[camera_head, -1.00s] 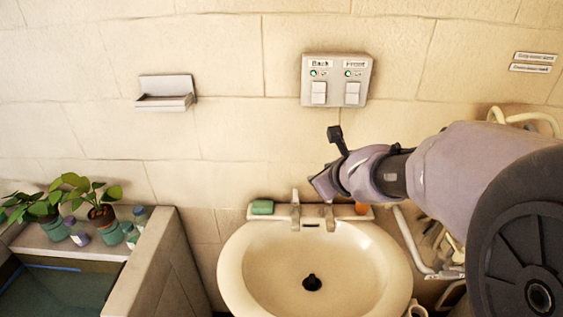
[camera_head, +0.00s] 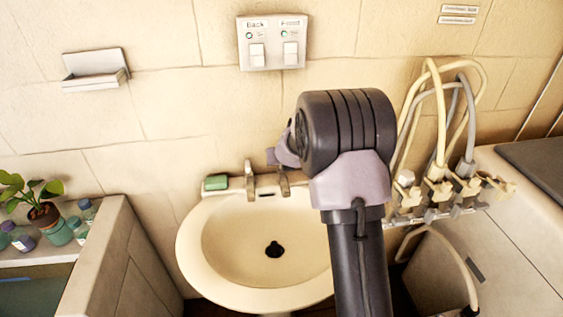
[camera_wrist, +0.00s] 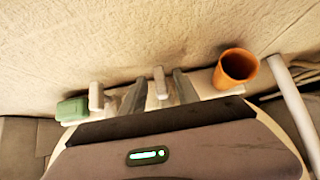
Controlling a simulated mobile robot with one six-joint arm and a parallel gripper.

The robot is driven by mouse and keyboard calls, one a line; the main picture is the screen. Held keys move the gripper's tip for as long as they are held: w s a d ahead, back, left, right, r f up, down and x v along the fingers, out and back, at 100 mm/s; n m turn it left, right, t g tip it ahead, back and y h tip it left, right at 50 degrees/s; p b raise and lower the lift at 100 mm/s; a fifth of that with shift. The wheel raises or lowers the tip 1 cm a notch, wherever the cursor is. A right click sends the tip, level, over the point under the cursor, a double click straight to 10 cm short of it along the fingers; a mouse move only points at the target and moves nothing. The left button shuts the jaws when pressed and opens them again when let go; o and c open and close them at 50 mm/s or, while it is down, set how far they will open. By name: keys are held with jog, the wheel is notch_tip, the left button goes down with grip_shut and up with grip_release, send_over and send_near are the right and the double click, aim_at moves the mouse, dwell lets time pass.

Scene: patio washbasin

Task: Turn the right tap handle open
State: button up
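The left tap (camera_head: 249,182) and the right tap (camera_head: 284,184) show in the head view. In the wrist view the left tap (camera_wrist: 96,97) is next to the green soap, and the right tap (camera_wrist: 160,83) appears between my two grey fingers. My gripper (camera_wrist: 159,92) is open, with one finger on each side of that tap in the picture. I cannot tell whether either finger touches it. In the head view my arm hides most of the gripper.
A green soap (camera_head: 216,182) sits left of the taps. An orange cup (camera_wrist: 236,68) stands close to the right finger. Hoses and valves (camera_head: 440,180) hang at the right.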

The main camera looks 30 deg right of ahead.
jog(key=shift+w+f, duration=0.15)
jog(key=shift+c, duration=0.5)
grip_shut()
